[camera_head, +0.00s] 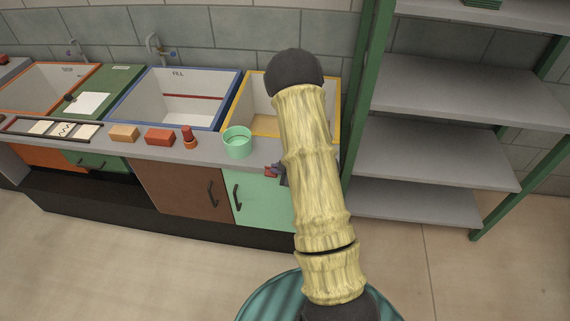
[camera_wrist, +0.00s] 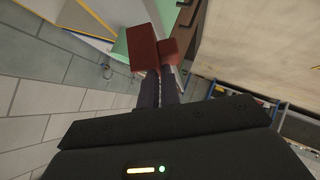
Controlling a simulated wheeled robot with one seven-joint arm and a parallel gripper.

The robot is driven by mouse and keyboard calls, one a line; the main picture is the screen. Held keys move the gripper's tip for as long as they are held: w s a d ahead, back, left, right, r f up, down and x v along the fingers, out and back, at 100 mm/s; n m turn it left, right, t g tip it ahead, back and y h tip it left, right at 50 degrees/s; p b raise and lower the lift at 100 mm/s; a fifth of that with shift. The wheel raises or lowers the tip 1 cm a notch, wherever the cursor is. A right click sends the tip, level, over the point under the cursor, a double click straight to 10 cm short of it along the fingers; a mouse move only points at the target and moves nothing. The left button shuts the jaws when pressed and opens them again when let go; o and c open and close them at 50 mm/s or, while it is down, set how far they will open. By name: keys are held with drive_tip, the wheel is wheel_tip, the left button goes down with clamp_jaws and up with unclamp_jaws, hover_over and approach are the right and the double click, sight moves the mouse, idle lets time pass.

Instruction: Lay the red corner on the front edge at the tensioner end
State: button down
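My gripper (camera_wrist: 158,92) points away from the wrist in the wrist view, its two dark fingers close together. A red piece with a larger block (camera_wrist: 142,48) and a smaller block beside it (camera_wrist: 168,50) sits at the fingertips; it looks like the red corner, held. In the head view, a small part of the red corner (camera_head: 270,170) shows left of my arm, in front of the mint cabinet door. My arm hides most of the gripper there. The grey counter's front edge (camera_head: 212,162) runs just behind it. I cannot identify the tensioner for certain.
On the counter stand a tan brick (camera_head: 124,133), a red brick (camera_head: 159,137), a red-orange upright piece (camera_head: 188,138) and a mint cup (camera_head: 237,142). A dark frame with cards (camera_head: 50,128) lies at left. Basins stand behind; a green-posted shelf rack (camera_head: 440,148) is at right.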

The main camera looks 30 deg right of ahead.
drive_tip(key=s+a+f+m+h, duration=0.1)
drive_tip(key=s+a+f, duration=0.1)
drive_tip(key=f, duration=0.4)
drive_tip(key=s+a+f+m+h, duration=0.2)
drive_tip(key=s+a+f, duration=0.1)
drive_tip(key=a+f, duration=0.2)
drive_tip(key=s+a+f+m+h, duration=0.1)
drive_tip(key=a+f, duration=0.3)
drive_tip(key=f, duration=0.4)
drive_tip(key=shift+s+f+m+t, duration=0.2)
drive_tip(key=shift+s+m+t, duration=0.2)
drive_tip(key=shift+s, duration=0.35)
drive_tip(key=shift+s+d+h, duration=0.1)
drive_tip(key=shift+d+h, duration=0.1)
drive_tip(key=shift+h, duration=0.1)
